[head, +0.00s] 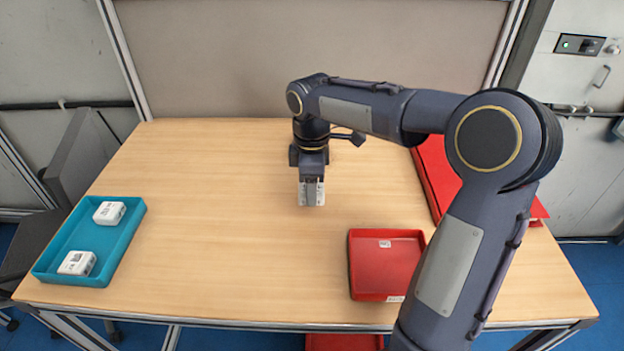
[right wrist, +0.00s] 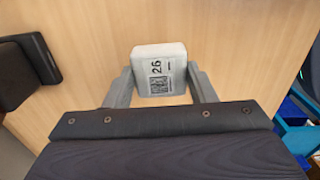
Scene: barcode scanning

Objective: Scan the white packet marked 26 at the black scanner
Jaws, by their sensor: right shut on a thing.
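My right gripper (head: 312,199) is shut on the white packet marked 26 and holds it over the middle of the table. In the right wrist view, the packet (right wrist: 158,72) sits between the two fingers (right wrist: 161,88), with its 26 label and square code facing the camera. In the head view the finger covers much of it. A black device (right wrist: 38,58), seemingly the scanner, is at the left of the right wrist view, apart from the packet. My left gripper is not in view.
A teal tray (head: 128,240) with two white packets (head: 109,212) (head: 77,262) is at the left of the table. An empty red tray (head: 387,294) is at the front right. A larger red container (head: 434,165) is partly behind my right arm. The centre-left table is clear.

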